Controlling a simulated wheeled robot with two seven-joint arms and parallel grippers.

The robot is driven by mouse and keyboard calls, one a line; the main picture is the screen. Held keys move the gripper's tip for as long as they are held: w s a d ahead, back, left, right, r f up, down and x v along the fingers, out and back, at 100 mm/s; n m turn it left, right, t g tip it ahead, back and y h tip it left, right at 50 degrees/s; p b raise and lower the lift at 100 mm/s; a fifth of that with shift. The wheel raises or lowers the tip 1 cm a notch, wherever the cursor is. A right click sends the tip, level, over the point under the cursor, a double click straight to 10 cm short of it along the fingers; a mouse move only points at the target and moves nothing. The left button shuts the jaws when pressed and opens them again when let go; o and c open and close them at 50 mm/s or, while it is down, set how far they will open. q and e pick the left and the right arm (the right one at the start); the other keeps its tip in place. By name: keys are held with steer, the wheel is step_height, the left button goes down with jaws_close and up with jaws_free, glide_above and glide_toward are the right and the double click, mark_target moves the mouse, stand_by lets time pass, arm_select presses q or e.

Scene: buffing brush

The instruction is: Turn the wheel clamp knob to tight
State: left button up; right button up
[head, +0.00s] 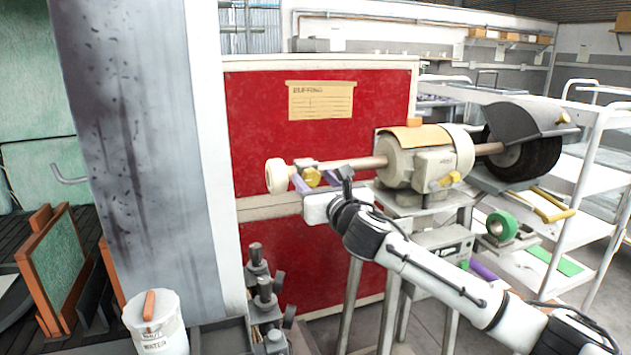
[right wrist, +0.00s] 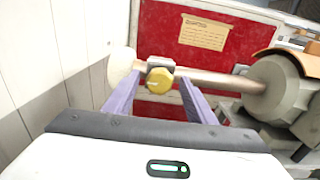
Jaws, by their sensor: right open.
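The yellow wheel clamp knob (head: 312,177) sits on a grey clamp on the buffer's left shaft, beside the pale buffing wheel (head: 277,175). The knob also shows in the right wrist view (right wrist: 160,81), face on and many-sided. My right gripper (head: 305,181) is at the knob, its purple fingers open. In the right wrist view the fingers (right wrist: 159,79) stand left and right of the knob with a gap on each side. I cannot tell how far the fingertips reach past it. My left gripper is not in view.
The beige buffer motor (head: 402,163) stands on a metal stand right of the knob. A black wheel (head: 528,160) under a dark guard is on its far end. A red panel (head: 255,130) rises behind. A grey pillar (head: 135,150) stands at left, near the buffing wheel.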

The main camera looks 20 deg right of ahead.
steer(key=c, duration=1)
steer(key=shift+c, duration=0.2)
